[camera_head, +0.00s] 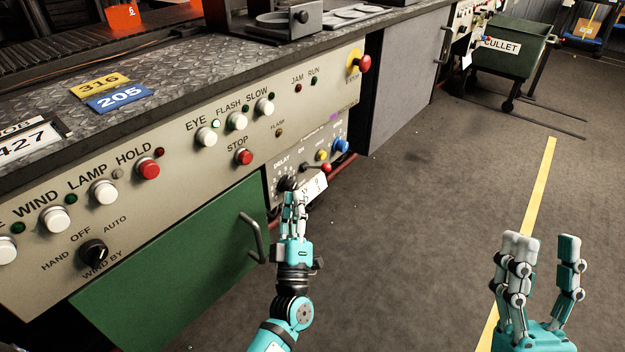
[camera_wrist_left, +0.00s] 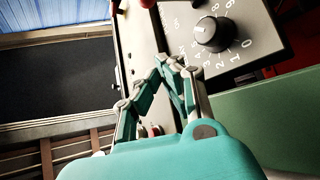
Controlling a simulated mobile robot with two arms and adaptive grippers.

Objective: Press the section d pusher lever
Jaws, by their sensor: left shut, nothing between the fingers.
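A small grey control panel (camera_head: 310,148) with a DELAY dial (camera_head: 287,184) sits at the right end of the console. A short lever with a red ball tip (camera_head: 327,167) sticks out of its lower part; I cannot read a section letter on it. My left gripper (camera_head: 293,195) is shut and empty, just below the dial and left of the red-tipped lever. In the left wrist view the shut fingertips (camera_wrist_left: 168,62) are near the black numbered dial (camera_wrist_left: 213,34); the lever is not clearly seen there. My right gripper (camera_head: 542,240) is open and empty over the floor.
A yellow knob (camera_head: 321,155) and a blue knob (camera_head: 341,146) sit close to the lever, with a white tag (camera_head: 313,187) below. A green door with a handle (camera_head: 252,237) is left of my left arm.

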